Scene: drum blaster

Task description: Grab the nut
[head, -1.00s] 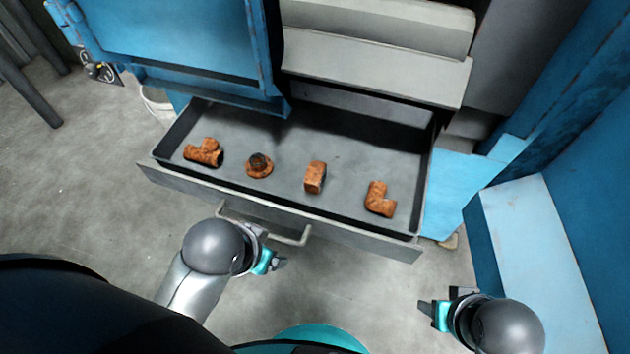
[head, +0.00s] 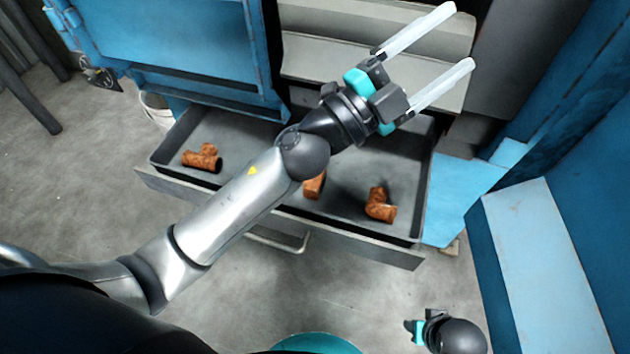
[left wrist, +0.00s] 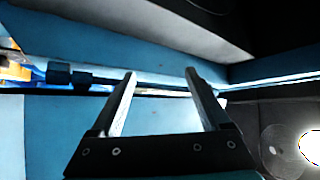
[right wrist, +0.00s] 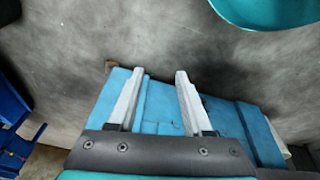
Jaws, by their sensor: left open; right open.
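The round rusty piece with a dark centre, likely the nut, is hidden behind my left arm in the head view. In the tray-like drawer (head: 240,130) I see a rusty tee piece (head: 202,158) at left, a partly covered rusty block (head: 315,186) in the middle and a rusty elbow (head: 380,206) at right. My left gripper (head: 457,38) is open and empty, raised above the drawer's back right; its fingers also show in the left wrist view (left wrist: 160,73). My right gripper (right wrist: 160,74) is open and empty; in the head view it is low at right, in front of the drawer.
The blue machine (head: 190,40) stands behind the drawer, with a grey sloped ledge (head: 350,65) above it. A drawer handle (head: 280,240) is at the front. A blue block (head: 550,270) stands at right.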

